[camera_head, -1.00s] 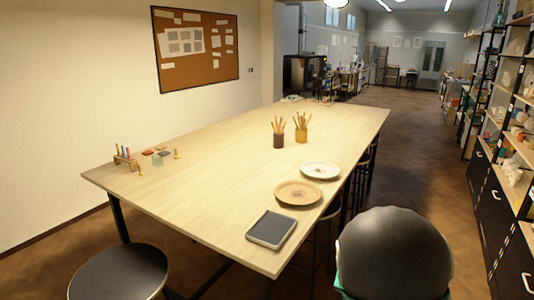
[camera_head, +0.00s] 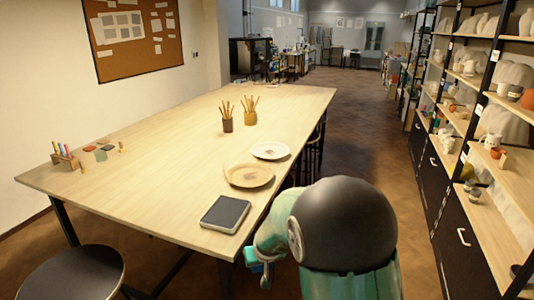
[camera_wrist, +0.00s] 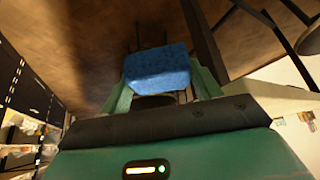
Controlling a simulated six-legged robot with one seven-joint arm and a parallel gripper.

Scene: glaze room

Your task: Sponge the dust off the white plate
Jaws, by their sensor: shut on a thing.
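The white plate (camera_head: 270,151) lies flat near the table's right edge, with a small greyish patch in its middle. My gripper (camera_wrist: 160,82) is shut on a blue sponge (camera_wrist: 157,66), which sits between the two green fingers in the wrist view. In the head view a bit of the blue sponge (camera_head: 257,267) shows low beside the table's front right edge. My gripper and the sponge are off the tabletop, well in front of the plate and apart from it. My arm hides part of the gripper there.
A tan plate (camera_head: 249,175) lies just in front of the white plate, and a grey-rimmed dark tablet-like slab (camera_head: 225,213) nearer still. Two brush pots (camera_head: 227,124) stand behind, left of the plates. A stool (camera_head: 72,278) is at front left. Shelves (camera_head: 480,140) line the right.

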